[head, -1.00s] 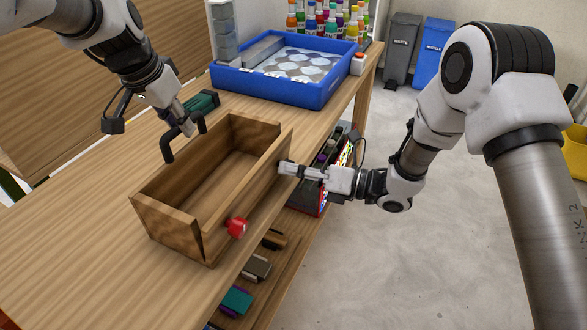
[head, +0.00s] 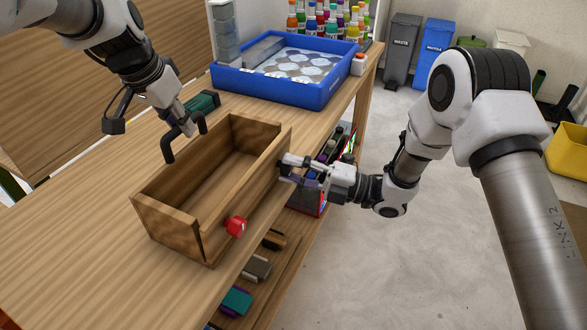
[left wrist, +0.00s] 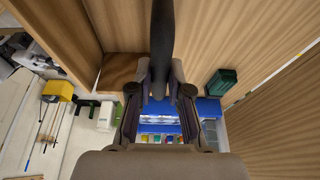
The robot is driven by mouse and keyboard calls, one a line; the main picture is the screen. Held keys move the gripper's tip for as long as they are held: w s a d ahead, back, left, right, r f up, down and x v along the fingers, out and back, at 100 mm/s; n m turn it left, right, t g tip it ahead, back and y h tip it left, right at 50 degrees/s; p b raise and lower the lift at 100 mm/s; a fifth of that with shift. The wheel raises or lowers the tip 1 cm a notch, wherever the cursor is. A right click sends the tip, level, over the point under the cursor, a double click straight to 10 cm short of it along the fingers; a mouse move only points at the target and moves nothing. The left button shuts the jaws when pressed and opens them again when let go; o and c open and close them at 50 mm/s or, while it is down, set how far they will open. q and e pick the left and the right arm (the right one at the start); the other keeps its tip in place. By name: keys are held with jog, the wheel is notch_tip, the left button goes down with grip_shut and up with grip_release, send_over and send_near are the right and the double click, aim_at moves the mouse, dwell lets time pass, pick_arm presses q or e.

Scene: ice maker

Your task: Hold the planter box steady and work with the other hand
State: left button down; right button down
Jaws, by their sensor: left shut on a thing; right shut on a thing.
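The wooden planter box (head: 165,222) stands on the table near its right edge; its wood also shows in the left wrist view (left wrist: 120,68). A red knob-like piece (head: 236,227) sits on its right long side near the front corner. My left gripper (head: 187,126) is shut on a dark bent bar (head: 167,148) just beyond the left long wall. The bar also shows between the fingers in the left wrist view (left wrist: 161,40). Whether it joins the box is unclear. My right gripper (head: 284,168) is shut at the outer right wall, toward the far end; what it grips is hidden by its fingers.
A dark green object (head: 203,103) lies behind the left gripper. A blue tray (head: 312,98) stands at the back of the table (head: 60,250), with several bottles behind it. A lower shelf holds tools. Bins (head: 403,50) stand beyond; floor to the right is open.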

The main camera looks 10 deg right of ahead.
jog(key=m, duration=0.4)
jog(key=m+t, duration=0.1)
jog(key=m, duration=0.2)
jog(key=shift+s+f+y, duration=0.1)
jog(key=shift+f+y, duration=0.15)
jog(key=shift+y, duration=0.05)
jog(key=m+t, duration=0.1)
jog(key=m, duration=0.2)
jog(key=m+t, duration=0.1)
jog(key=m, duration=0.3)
jog(key=m+t, duration=0.1)
jog(key=m, duration=0.3)
jog(key=m+t+h, duration=0.1)
jog(key=m, duration=0.3)
jog(key=shift+t, duration=0.3)
jog(key=m+h, duration=0.1)
jog(key=m, duration=0.2)
jog(key=m+t, duration=0.1)
jog(key=m, duration=0.3)
jog(key=shift+r+h, duration=0.1)
jog(key=shift+h, duration=0.3)
pick_arm(q)
jog(key=shift+r, duration=0.1)
pick_arm(e)
jog(key=shift+d+m, duration=0.1)
jog(key=shift+m, duration=0.2)
